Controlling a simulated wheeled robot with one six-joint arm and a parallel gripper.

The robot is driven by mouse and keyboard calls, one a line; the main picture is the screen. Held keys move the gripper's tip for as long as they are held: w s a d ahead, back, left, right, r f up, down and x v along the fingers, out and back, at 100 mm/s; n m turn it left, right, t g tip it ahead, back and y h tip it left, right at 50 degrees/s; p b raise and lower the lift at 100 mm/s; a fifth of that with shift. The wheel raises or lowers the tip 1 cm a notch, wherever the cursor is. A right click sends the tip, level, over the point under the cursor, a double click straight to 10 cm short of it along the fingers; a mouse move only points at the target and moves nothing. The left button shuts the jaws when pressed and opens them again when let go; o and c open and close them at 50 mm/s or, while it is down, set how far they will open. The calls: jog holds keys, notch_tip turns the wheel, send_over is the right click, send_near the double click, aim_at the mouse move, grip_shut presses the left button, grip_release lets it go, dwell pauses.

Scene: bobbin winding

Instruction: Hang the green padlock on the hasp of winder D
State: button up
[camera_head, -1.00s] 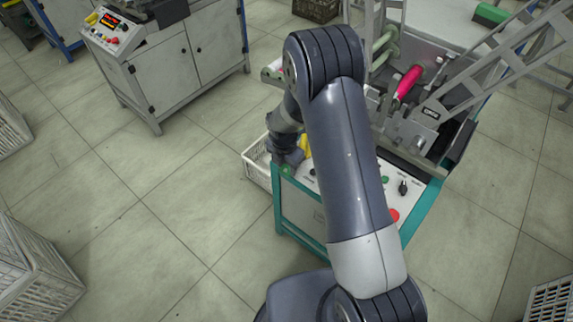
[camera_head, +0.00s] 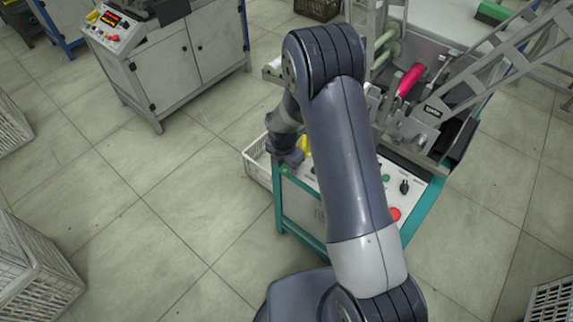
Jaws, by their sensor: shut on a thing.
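My gripper (camera_head: 286,158) points down at the left front corner of the teal-framed winder (camera_head: 312,210), beside its white control panel. A small green patch, apparently the green padlock (camera_head: 285,170), shows just under the gripper, at the frame's corner. The fingers are too small and dark to make out clearly. I cannot tell whether the padlock touches the frame. My arm covers much of the panel, and I cannot make out the hasp. No letter D is legible on this winder.
The panel carries a red button (camera_head: 394,214) and a black knob (camera_head: 404,187). A yellow part (camera_head: 304,146) is close to the right of the gripper. A white crate (camera_head: 256,163) stands behind left. A grey cabinet machine (camera_head: 190,60) stands farther back; open floor lies left.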

jog(key=o, duration=1.2)
jog(key=shift+o, duration=0.2)
notch_tip(320, 180, up, 11)
jog(key=shift+s+a, duration=0.35)
jog(key=shift+a, duration=0.05)
jog(key=shift+f, duration=0.1)
